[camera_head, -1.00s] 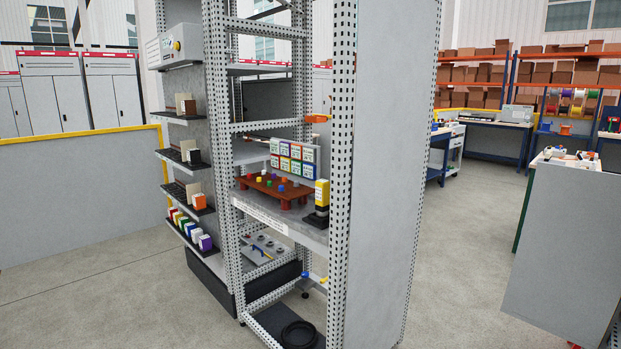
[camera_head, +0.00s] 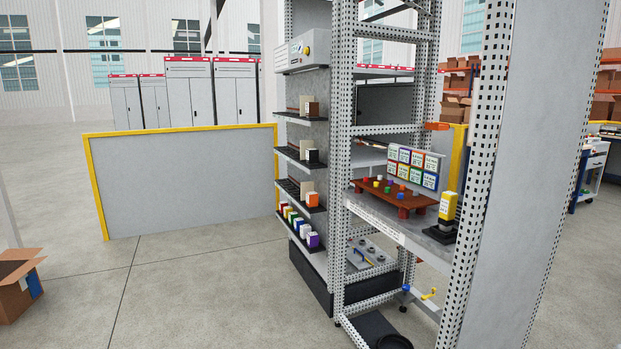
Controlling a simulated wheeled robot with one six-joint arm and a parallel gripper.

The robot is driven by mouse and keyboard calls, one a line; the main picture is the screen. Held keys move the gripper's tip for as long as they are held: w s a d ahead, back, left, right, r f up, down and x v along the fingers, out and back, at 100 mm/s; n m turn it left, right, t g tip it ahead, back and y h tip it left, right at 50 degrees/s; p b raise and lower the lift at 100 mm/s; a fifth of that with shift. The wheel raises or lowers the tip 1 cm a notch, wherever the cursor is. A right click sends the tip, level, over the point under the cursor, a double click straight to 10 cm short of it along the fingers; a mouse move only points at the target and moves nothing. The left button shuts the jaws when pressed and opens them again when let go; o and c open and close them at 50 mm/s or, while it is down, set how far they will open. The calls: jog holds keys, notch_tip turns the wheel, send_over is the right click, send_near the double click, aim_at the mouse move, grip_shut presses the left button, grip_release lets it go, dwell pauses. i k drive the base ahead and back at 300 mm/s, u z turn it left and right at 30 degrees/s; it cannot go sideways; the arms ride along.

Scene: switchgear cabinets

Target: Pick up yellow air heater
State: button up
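A row of small coloured modules (camera_head: 300,228) stands on the lowest side shelf of the cabinet. The purple one (camera_head: 313,240) is nearest; white, blue, green, yellow and red ones are behind it, small and partly overlapped. A larger yellow block (camera_head: 448,207) with a white face stands upright on a black base on the cabinet's work shelf. I cannot tell from this view which yellow thing is the air heater. My gripper is not in view.
The perforated cabinet frame (camera_head: 342,150) and its grey side panel (camera_head: 530,170) fill the right. A low grey wall (camera_head: 185,180) with yellow edging stands at left. An open cardboard box (camera_head: 14,290) is at the lower left. The floor between is clear.

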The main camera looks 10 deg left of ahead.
aim_at(449, 200)
jog(key=u, duration=0.4)
jog(key=i, duration=1.15)
jog(key=z, duration=0.25)
